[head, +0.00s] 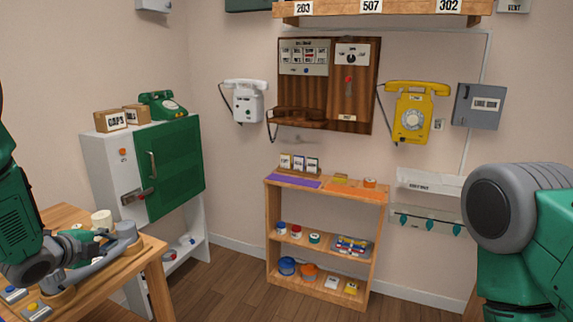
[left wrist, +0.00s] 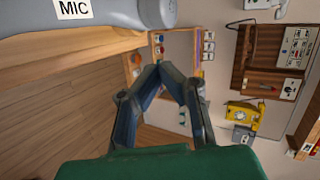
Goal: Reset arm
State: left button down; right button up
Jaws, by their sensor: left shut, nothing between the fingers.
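My left gripper (head: 106,237) is low at the left of the head view, over the wooden table and close to a big grey handset (head: 88,270). In the left wrist view its two dark fingers (left wrist: 160,70) come together at the tips, with nothing between them. The handset (left wrist: 50,38), with a MIC label, lies along the top left of that view, apart from the fingers. My right arm shows at the right edge of the head view, but its gripper is outside the picture.
The wooden table (head: 150,247) stands at the left, beside a cabinet with a green door (head: 175,168). A low shelf (head: 272,225) stands by the back wall. A white phone (head: 247,100), a wooden panel (head: 362,105) and a yellow phone (head: 411,115) hang above. Open floor lies between.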

pick_arm(q)
jog(key=s+d+f+n+g+y+b, duration=0.1)
jog(key=s+d+f+n+g+b, duration=0.15)
jog(key=s+d+f+n, duration=0.6)
jog(key=s+d+f+n+g+b, duration=0.2)
jog(key=s+f+n+g, duration=0.1)
jog(key=s+f, duration=1.1)
jog(key=s+d+f+n+g+b, duration=0.1)
jog(key=s+d+f+n+g, duration=0.1)
jog(key=s, duration=0.5)
jog(key=s+d+f+n+g+b, duration=0.1)
jog(key=s+d+f+n+g, duration=0.1)
jog(key=s, duration=0.5)
jog(key=s+d+f+n+g+b, duration=0.1)
jog(key=s+f+n+g, duration=0.1)
jog(key=s+f, duration=0.3)
jog(key=shift+s+d+n+y, duration=0.4)
jog(key=shift+s+n, duration=0.25)
jog(key=shift+s, duration=0.25)
pick_arm(e)
notch_tip(320, 180, down, 8)
jog(key=d, duration=0.1)
jog(key=shift+d+f, duration=0.2)
jog(key=shift+d, duration=0.05)
pick_arm(q)
jog(key=shift+a+f, duration=0.1)
jog(key=shift+a, duration=0.15)
pick_arm(e)
jog(key=shift+w+a+r, duration=0.1)
jog(key=shift+a, duration=0.15)
